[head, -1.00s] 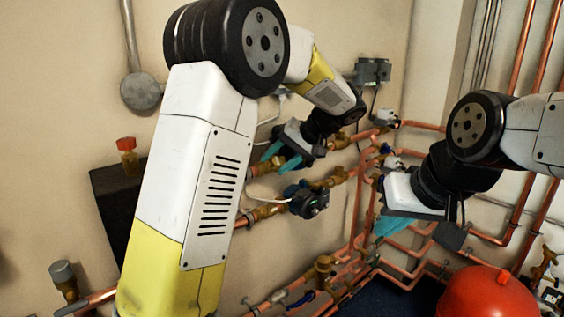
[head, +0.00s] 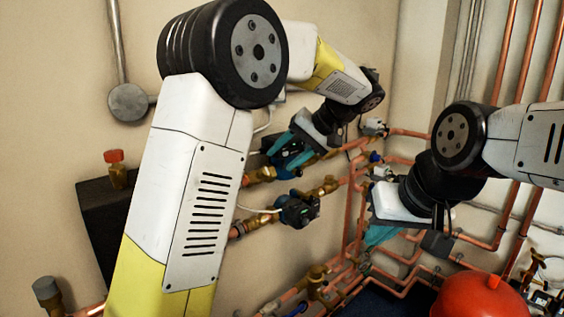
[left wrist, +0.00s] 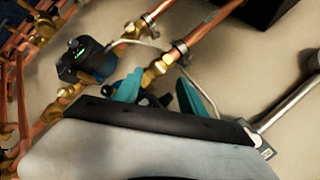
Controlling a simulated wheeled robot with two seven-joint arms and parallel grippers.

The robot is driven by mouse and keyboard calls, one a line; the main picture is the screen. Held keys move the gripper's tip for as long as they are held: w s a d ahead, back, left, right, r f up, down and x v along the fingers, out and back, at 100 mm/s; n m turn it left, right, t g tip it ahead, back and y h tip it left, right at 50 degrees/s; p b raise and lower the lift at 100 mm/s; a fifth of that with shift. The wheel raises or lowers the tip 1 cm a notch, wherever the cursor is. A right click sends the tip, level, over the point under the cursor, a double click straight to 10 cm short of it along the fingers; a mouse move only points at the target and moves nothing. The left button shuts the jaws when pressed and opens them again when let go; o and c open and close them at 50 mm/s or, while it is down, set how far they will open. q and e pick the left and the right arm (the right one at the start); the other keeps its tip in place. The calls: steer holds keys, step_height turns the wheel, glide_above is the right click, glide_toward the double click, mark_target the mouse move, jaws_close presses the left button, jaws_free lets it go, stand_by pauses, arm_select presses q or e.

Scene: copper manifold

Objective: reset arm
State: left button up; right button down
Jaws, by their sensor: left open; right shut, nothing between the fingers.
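My left gripper (head: 287,148) is open in the head view, its teal fingers over the upper copper pipe line. A dark pump with a blue body (head: 287,168) sits behind and partly below these fingers. In the left wrist view the two teal fingers (left wrist: 165,90) are spread apart, with dark and blue pump parts (left wrist: 150,100) showing between them. I cannot tell whether they touch. My right gripper (head: 381,236) is shut and empty, pointing down in front of the lower pipes at right; its fingertips are partly hard to make out.
A second dark pump (head: 298,210) sits on the pipe line below; it also shows in the left wrist view (left wrist: 84,60). Copper pipes (head: 400,256) crowd the corner below my right gripper. A red rounded tank (head: 480,297) stands at the lower right.

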arm_select(q)
steer(key=s+a+f+g+h, duration=0.1)
steer(key=s+a+f+h, duration=0.1)
steer(key=s+a+h, duration=0.5)
steer(key=s+a+f+t+h, duration=0.1)
steer(key=s+a, duration=0.1)
steer(key=s, duration=0.7)
steer(key=s+a+f+t+h, duration=0.2)
steer(key=s, duration=0.6)
steer(key=shift+s+a+f+h, duration=0.25)
steer(key=shift+s+f+h, duration=0.05)
steer(key=shift+s, duration=0.05)
